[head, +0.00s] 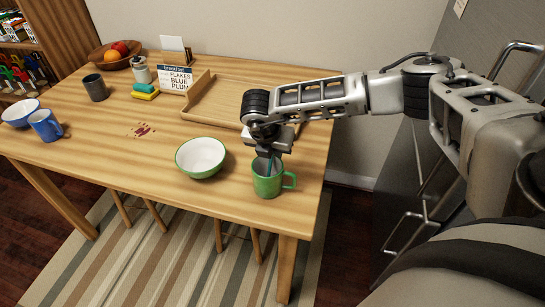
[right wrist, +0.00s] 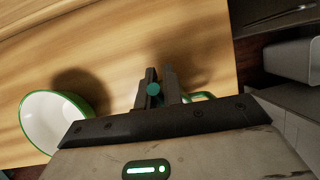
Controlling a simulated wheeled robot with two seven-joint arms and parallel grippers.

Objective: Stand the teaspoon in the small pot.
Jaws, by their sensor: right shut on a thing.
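My right gripper (head: 268,157) points down over the green mug (head: 268,184) near the table's front right corner. It is shut on a thin teal piece, seen end-on in the right wrist view (right wrist: 153,89), which looks like the teaspoon's handle. In the head view the teaspoon (head: 271,166) reaches down at the mug's mouth; its lower end is hidden, so I cannot tell whether it touches the bottom. The mug stands upright, its handle to the right. No vessel is plainly a small pot; the green mug is the one under the gripper. My left gripper is out of view.
A white bowl with green outside (head: 201,157) stands left of the mug. A wooden tray (head: 216,115) lies behind.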

